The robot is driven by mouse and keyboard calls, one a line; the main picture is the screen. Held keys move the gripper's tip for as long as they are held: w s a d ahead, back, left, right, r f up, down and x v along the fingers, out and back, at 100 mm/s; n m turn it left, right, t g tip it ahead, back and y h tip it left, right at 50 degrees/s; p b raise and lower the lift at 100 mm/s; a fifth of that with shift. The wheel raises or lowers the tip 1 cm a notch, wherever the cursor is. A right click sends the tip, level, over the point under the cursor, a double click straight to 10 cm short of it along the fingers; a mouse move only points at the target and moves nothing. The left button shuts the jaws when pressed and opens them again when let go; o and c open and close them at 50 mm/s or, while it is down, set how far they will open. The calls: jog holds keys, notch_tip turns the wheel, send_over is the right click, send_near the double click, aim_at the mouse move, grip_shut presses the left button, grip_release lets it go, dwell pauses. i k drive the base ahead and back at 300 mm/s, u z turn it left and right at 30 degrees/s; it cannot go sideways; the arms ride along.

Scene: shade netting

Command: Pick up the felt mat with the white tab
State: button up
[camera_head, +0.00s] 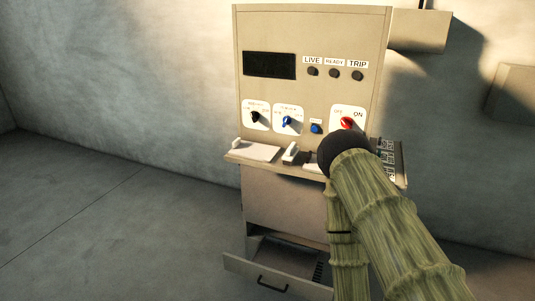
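I cannot make out a felt mat with a white tab in this view. A pale flat piece (260,151) lies on the console's narrow shelf, with a small white upright part (237,144) at its left end. Whether these are a mat and its tab I cannot tell. My gripper does not show. A green, ribbed arm with a dark rounded joint comes in from the lower right and covers part of the shelf's right side.
The beige console (215,190) stands against a grey wall, with knobs, a red switch (347,123) and a dark display (269,65). A low drawer (275,281) stands pulled out at its base. The floor (90,220) on the left is clear.

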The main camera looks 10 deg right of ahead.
aim_at(244, 149)
jog(key=z, duration=1.2)
jog(key=i, duration=1.15)
jog(key=u, duration=2.45)
